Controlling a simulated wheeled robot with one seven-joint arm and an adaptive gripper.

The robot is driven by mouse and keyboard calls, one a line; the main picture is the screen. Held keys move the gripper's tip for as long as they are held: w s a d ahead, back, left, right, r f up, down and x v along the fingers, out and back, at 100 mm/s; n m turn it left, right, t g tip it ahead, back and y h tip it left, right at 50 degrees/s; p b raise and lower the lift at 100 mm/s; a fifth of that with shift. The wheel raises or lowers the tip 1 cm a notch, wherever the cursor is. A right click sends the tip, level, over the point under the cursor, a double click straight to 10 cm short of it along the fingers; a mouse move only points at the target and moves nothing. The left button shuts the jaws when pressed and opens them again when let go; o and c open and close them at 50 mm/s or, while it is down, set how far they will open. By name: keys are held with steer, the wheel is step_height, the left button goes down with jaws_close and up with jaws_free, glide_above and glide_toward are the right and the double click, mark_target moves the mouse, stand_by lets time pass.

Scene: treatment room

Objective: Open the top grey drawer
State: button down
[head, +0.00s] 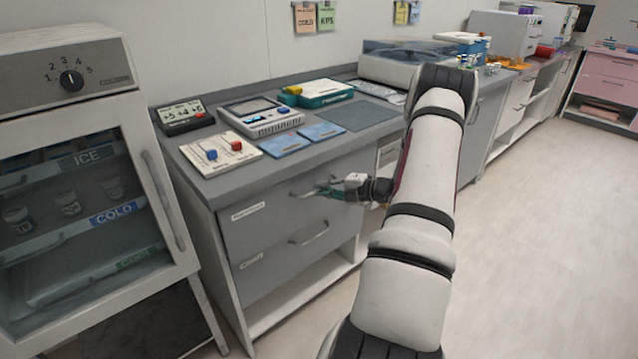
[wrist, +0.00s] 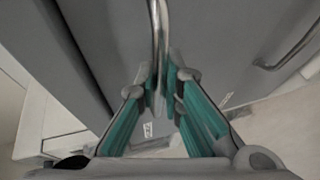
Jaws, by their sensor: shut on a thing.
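The top grey drawer (head: 262,218) is in the front of the counter in the head view, with a white label at its upper left. It looks flush or nearly flush with the cabinet front. Its curved metal handle (head: 303,192) is at its upper middle. My gripper (head: 325,189) is at this handle, reaching in from the right. In the wrist view my gripper (wrist: 162,85) has its teal-lined fingers shut on the handle bar (wrist: 158,35). The fingers hide part of the handle.
A second grey drawer (head: 290,262) with its own handle is below. A glass-door fridge (head: 85,180) stands to the left. The grey counter (head: 235,187) above carries several devices and blue pads. Floor (head: 520,240) to the right is clear.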

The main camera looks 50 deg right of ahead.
steer(key=s+a+p, duration=0.3)
steer(key=s, duration=0.9)
steer(key=s+a+p, duration=0.3)
steer(key=s+p, duration=0.1)
steer(key=s, duration=0.9)
steer(key=s+a+p, duration=0.3)
steer(key=s, duration=0.9)
steer(key=shift+s+p, duration=0.3)
steer(key=shift+s, duration=0.05)
steer(key=shift+r, duration=0.1)
steer(key=c, duration=1.7)
jaws_free()
steer(key=shift+s, duration=0.15)
steer(key=v, duration=1.1)
steer(key=shift+s, duration=0.35)
steer(key=shift+d, duration=0.1)
